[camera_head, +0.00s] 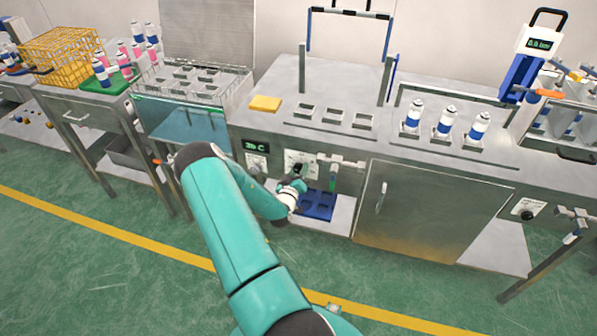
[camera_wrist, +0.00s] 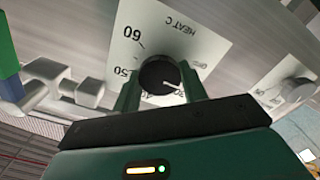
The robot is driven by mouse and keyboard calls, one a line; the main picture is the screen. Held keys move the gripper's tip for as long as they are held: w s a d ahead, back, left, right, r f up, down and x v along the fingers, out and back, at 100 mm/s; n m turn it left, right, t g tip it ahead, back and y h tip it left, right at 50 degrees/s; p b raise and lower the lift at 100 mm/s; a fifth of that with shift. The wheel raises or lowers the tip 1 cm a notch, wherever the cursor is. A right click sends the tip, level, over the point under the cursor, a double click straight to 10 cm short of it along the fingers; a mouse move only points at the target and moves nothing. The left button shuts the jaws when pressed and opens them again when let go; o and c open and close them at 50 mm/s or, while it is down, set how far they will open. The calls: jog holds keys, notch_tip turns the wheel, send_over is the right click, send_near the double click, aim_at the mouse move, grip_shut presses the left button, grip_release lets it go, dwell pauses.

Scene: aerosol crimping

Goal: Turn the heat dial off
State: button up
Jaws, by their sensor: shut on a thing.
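The heat dial (camera_wrist: 158,75) is a black round knob with a white pointer line, on a white plate (camera_wrist: 185,25) marked HEAT C. In the wrist view the pointer line is directed at about the 30 mark; the OFF mark lies farther up on the right. My gripper (camera_wrist: 160,82) is shut on the dial, with one green finger on each side. In the head view my gripper (camera_head: 299,177) is at the bench's front panel, and the heat plate (camera_head: 290,158) shows just behind it. The dial is mostly hidden there.
A second knob (camera_wrist: 294,91) on its own white plate is beside the heat plate. A green-lit display (camera_head: 256,146) sits above it in the head view. Pipe fittings (camera_head: 342,161) and a blue tray (camera_head: 318,206) are close to my gripper on the right.

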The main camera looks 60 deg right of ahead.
jog(key=n, duration=0.6)
jog(key=shift+n, duration=0.3)
dwell(0.4)
jog(key=o, duration=1)
jog(key=shift+c, duration=0.2)
jog(key=shift+a, duration=0.15)
jog(key=s+a, duration=0.2)
jog(key=a, duration=1.1)
jog(key=shift+a, duration=0.25)
